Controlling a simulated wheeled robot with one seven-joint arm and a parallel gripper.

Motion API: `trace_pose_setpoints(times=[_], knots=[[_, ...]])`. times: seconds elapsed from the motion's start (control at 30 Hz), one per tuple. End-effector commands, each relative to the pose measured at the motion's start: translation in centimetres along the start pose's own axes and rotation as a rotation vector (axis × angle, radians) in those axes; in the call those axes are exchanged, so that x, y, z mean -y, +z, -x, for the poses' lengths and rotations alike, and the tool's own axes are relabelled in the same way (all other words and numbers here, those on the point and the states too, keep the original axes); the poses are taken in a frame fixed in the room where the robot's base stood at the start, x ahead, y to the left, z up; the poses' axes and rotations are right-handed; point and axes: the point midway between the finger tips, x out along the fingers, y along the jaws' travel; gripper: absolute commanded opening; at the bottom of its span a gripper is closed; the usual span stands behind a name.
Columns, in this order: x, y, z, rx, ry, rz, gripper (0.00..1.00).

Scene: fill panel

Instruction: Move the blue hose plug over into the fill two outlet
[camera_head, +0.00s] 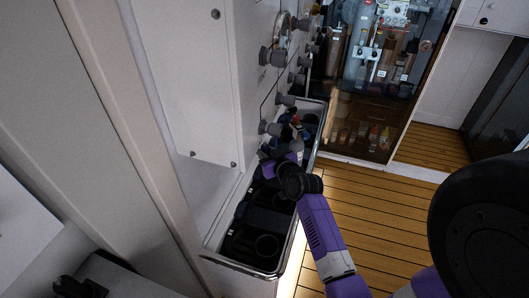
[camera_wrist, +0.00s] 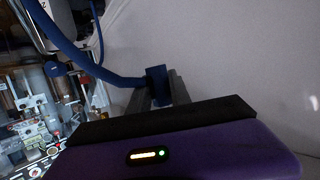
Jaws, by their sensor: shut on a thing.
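In the wrist view the blue hose plug (camera_wrist: 157,86) sits between the two grey fingers of my gripper (camera_wrist: 160,93), which are shut on it. A blue hose (camera_wrist: 95,68) runs from the plug to the upper left. In the head view my gripper (camera_head: 285,148) is low beside the fill panel (camera_head: 262,75), above the long tray, and the plug in it is hard to make out. Several grey fittings (camera_head: 271,57) stick out of the panel face. Their labels are too small to read, so I cannot tell which is the fill two outlet.
The metal-rimmed tray (camera_head: 240,270) with dark round holders runs below the panel. A glass-fronted cabinet (camera_head: 345,145) stands beyond it. The wooden floor (camera_head: 370,215) to the right is clear. A plain pale surface (camera_wrist: 240,50) fills the right of the wrist view.

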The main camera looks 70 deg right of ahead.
Motion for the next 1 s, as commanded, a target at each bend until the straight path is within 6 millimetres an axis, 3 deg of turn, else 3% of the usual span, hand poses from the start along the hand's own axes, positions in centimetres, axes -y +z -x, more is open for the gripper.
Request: trace_pose_setpoints(times=[0.5,1.0], knots=[[0.0,-4.5,1.4,-0.001,-0.001,-0.001,0.00],[0.0,-5.0,1.5,-0.001,0.000,-0.001,0.00]])
